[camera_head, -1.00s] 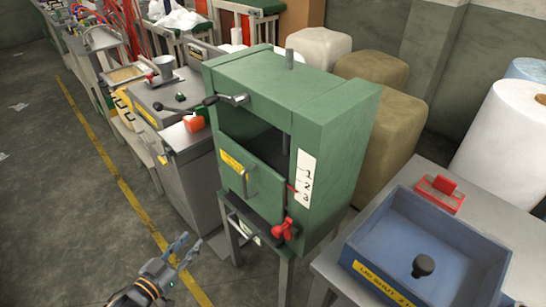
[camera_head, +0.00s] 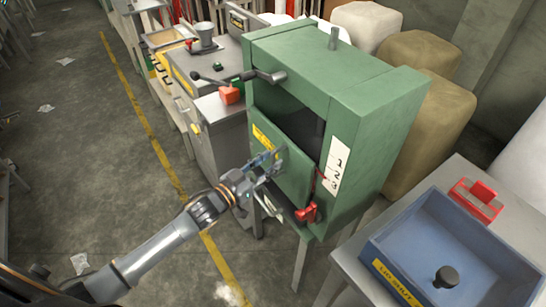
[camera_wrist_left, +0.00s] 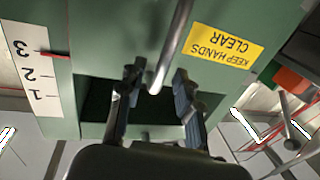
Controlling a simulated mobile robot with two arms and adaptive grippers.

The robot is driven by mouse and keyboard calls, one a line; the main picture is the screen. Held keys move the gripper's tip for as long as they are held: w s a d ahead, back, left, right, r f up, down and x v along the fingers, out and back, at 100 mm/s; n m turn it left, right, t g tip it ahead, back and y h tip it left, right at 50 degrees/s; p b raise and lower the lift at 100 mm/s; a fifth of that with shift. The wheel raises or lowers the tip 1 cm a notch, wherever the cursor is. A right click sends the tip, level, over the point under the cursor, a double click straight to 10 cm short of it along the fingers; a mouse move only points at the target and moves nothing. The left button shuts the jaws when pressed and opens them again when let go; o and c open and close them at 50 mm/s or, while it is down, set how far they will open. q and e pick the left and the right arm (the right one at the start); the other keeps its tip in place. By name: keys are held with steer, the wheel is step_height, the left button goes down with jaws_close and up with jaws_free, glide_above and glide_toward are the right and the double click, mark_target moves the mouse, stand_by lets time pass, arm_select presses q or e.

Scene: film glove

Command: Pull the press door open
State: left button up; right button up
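The green press (camera_head: 390,110) stands at the middle right, with a dark opening above its green door panel (camera_head: 296,174). The door looks closed. My left gripper (camera_head: 268,165) is at the front of the door and hides its handle in the head view. In the left wrist view, which is upside down, the grey bar handle (camera_wrist_left: 172,48) runs between the two spread fingers (camera_wrist_left: 155,88). The fingers are open on either side of it, with gaps visible. A yellow label (camera_wrist_left: 224,46) is beside the handle. My right gripper is not in view.
A red clamp (camera_head: 306,213) sits at the door's lower right. A blue tray (camera_head: 405,262) stands on the right table. Open floor (camera_head: 100,150) lies left.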

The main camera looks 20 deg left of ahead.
arm_select(q)
steer(key=shift+x, duration=1)
jaws_close()
